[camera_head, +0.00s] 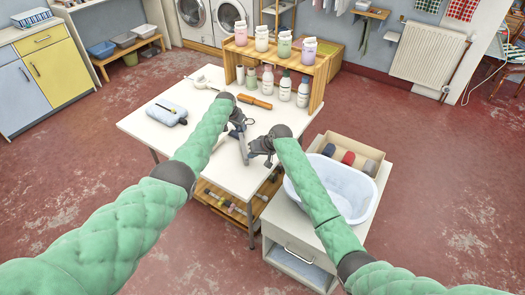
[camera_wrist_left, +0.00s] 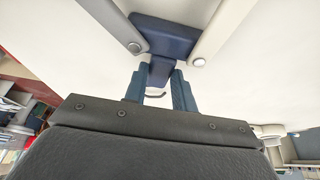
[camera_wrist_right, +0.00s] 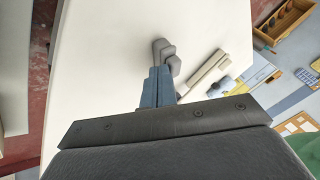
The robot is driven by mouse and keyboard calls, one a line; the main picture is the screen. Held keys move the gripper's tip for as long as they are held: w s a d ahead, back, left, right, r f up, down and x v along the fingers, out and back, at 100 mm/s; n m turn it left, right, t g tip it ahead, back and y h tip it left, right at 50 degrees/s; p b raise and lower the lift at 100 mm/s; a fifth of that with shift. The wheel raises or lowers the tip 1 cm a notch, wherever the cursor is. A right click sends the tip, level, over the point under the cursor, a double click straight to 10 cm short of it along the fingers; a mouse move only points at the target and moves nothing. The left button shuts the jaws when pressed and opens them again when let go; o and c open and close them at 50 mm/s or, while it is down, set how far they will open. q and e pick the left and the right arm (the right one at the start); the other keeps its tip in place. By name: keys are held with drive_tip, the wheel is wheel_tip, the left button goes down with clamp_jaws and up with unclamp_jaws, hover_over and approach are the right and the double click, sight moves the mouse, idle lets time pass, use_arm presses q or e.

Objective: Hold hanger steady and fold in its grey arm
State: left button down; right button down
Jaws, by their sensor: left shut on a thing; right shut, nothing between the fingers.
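The folding hanger shows in the left wrist view with a dark blue hub (camera_wrist_left: 168,35) and two pale arms spreading from round pivots, a left arm (camera_wrist_left: 112,22) and a right arm (camera_wrist_left: 215,35). My left gripper (camera_wrist_left: 160,82) is shut on the hub's narrow blue stem. In the head view my left gripper (camera_head: 240,131) is over the white table, and a grey bar (camera_head: 243,150), likely the hanger's arm, shows beside it. My right gripper (camera_head: 256,149) is shut and empty near that bar. In the right wrist view grey end pieces (camera_wrist_right: 163,50) lie just beyond its fingertips; contact is unclear.
The white table (camera_head: 140,124) carries a pale blue bottle-shaped item (camera_head: 166,113) at left. A wooden rack (camera_head: 318,80) with several bottles stands behind the grippers. A pale basin (camera_head: 345,190) sits on the cabinet at right, by a box of rolled cloths (camera_head: 345,148).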

drive_tip(key=a+m, duration=0.1)
drive_tip(key=a, duration=0.1)
drive_tip(key=a+m+t+h, duration=0.1)
drive_tip(key=a+m, duration=0.1)
drive_tip(key=s+a+m+t, duration=0.1)
drive_tip(key=a, duration=0.2)
drive_tip(key=shift+h, duration=0.4)
use_arm(q)
drive_tip(key=shift+d, duration=0.1)
use_arm(e)
drive_tip(key=a, duration=0.2)
drive_tip(key=w+a, duration=0.1)
drive_tip(key=shift+a+m, duration=0.3)
drive_tip(key=shift+a, duration=0.1)
drive_tip(key=shift+w+a, duration=0.2)
drive_tip(key=shift+a, duration=0.3)
drive_tip(key=shift+w+a, duration=0.2)
drive_tip(key=shift+a, duration=0.3)
drive_tip(key=shift+w, duration=0.15)
drive_tip(key=shift+w+d, duration=0.45)
drive_tip(key=shift+w, duration=0.1)
drive_tip(key=shift+s+d, duration=0.25)
drive_tip(key=shift+d, duration=0.05)
drive_tip(key=shift+s+d+f, duration=0.1)
drive_tip(key=shift+s+d, duration=0.75)
drive_tip(key=shift+d, duration=0.25)
drive_tip(key=s+a+v, duration=0.1)
drive_tip(key=a+v, duration=0.1)
drive_tip(key=v, duration=0.8)
drive_tip(key=shift+s, duration=0.15)
